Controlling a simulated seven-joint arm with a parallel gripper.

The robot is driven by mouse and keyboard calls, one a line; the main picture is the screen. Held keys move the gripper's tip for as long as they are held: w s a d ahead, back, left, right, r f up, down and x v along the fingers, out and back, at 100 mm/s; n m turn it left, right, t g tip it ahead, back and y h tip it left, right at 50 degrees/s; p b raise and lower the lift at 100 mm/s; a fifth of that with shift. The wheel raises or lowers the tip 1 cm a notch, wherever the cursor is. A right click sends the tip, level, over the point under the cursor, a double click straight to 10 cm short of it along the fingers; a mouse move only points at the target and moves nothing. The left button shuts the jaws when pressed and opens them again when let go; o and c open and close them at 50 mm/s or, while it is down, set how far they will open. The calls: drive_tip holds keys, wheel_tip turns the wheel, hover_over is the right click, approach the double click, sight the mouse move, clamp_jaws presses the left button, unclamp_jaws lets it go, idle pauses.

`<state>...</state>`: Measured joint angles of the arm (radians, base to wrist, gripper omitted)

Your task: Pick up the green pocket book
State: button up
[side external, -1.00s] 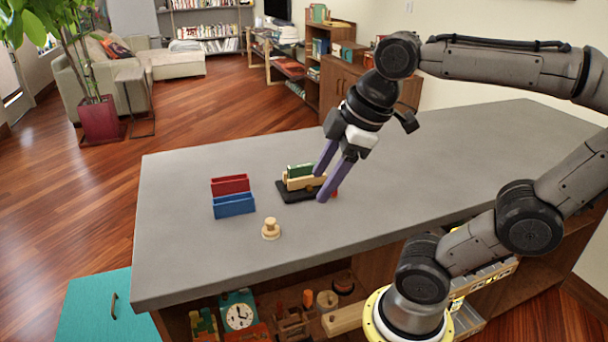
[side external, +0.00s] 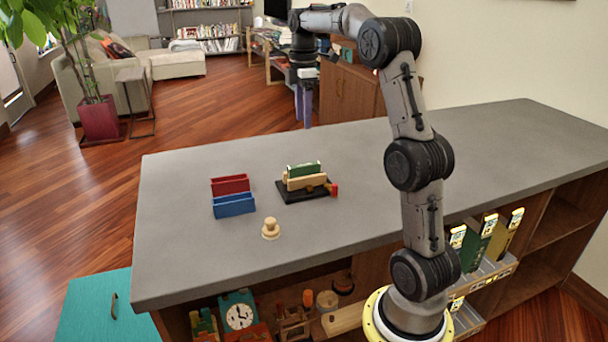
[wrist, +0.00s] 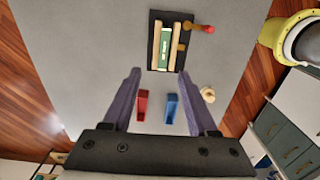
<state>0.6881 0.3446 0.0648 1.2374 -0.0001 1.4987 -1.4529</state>
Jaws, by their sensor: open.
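The green pocket book (side external: 304,169) stands on edge between tan wooden blocks on a black base (side external: 290,196) on the grey counter. In the wrist view the book (wrist: 165,50) shows pale lettering, with wood on both sides and a red-tipped piece beside it. My gripper (side external: 303,122) is open and empty, with its purple fingers pointing down, well away from the book near the counter's far edge. In the wrist view the gap between my fingers (wrist: 159,74) is empty, and the book lies above it in the picture.
A red bin (side external: 230,184), a blue bin (side external: 234,205) and a small tan knob-shaped piece (side external: 270,229) stand on the counter. Taller green and yellow items (side external: 481,238) stand on the lower shelf at right. The counter's right side is clear.

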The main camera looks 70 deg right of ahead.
hover_over(304, 165)
drive_tip(key=f, duration=0.5)
drive_tip(key=d+f, duration=0.1)
drive_tip(key=f, duration=0.2)
drive_tip(key=shift+w+f, duration=0.1)
drive_tip(key=shift+w, duration=0.1)
drive_tip(key=shift+s+a+f, duration=0.1)
drive_tip(key=shift+a+f, duration=0.1)
drive_tip(key=shift+f, duration=1.15)
drive_tip(key=shift+s+a+f, duration=0.1)
drive_tip(key=shift+a+f, duration=0.1)
drive_tip(key=shift+f, duration=1.1)
clamp_jaws()
